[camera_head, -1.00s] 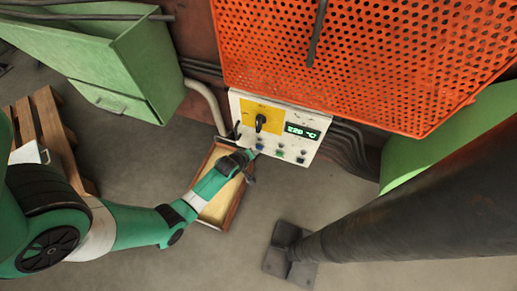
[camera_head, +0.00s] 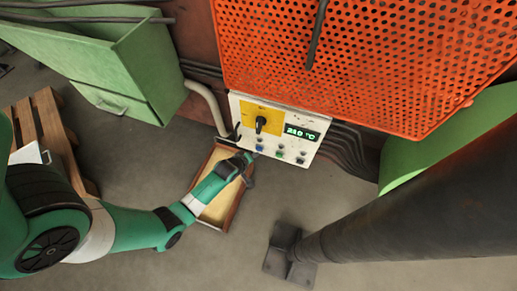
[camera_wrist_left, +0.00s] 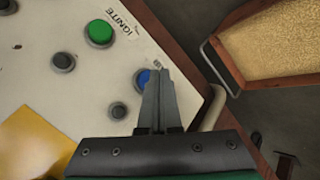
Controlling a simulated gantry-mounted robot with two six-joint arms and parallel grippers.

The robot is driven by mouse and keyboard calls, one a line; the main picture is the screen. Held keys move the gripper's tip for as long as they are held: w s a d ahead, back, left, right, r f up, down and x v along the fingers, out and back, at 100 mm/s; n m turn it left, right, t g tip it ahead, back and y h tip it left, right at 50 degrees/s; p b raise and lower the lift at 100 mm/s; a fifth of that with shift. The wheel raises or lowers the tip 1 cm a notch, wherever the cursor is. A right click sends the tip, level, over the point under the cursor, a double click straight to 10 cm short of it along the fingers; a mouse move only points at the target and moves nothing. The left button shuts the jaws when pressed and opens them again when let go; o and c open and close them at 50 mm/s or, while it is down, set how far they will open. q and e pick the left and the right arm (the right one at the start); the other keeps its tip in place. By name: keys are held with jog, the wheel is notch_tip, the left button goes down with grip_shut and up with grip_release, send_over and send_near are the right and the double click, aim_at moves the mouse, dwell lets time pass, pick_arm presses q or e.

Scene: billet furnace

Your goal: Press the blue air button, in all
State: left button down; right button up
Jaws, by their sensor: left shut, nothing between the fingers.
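The blue air button (camera_head: 260,148) is on the white control panel (camera_head: 297,158), at its lower left. In the left wrist view, the blue button (camera_wrist_left: 142,78) shows beside my fingertips, partly covered by them. My left gripper (camera_head: 251,156) is shut and empty, its fingers pointing at the panel just by the button. In the left wrist view, the shut fingertips (camera_wrist_left: 158,72) overlap the button's right edge; I cannot tell whether they touch it. My right gripper is not in view.
A green button (camera_wrist_left: 100,32) labelled IGNITE and several dark buttons share the panel. A black rotary switch (camera_head: 261,123) on a yellow plate and a green temperature display (camera_head: 302,133) are above. A wooden tray (camera_head: 230,207) lies below. An orange perforated guard (camera_head: 370,60) hangs above.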

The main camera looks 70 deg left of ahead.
pick_arm(q)
jog(key=shift+s+d, duration=0.1)
jog(key=s+d+p, duration=0.2)
jog(key=s+d, duration=0.1)
jog(key=shift+s+d, duration=0.2)
jog(key=shift+d, duration=0.05)
dwell(0.4)
dwell(0.8)
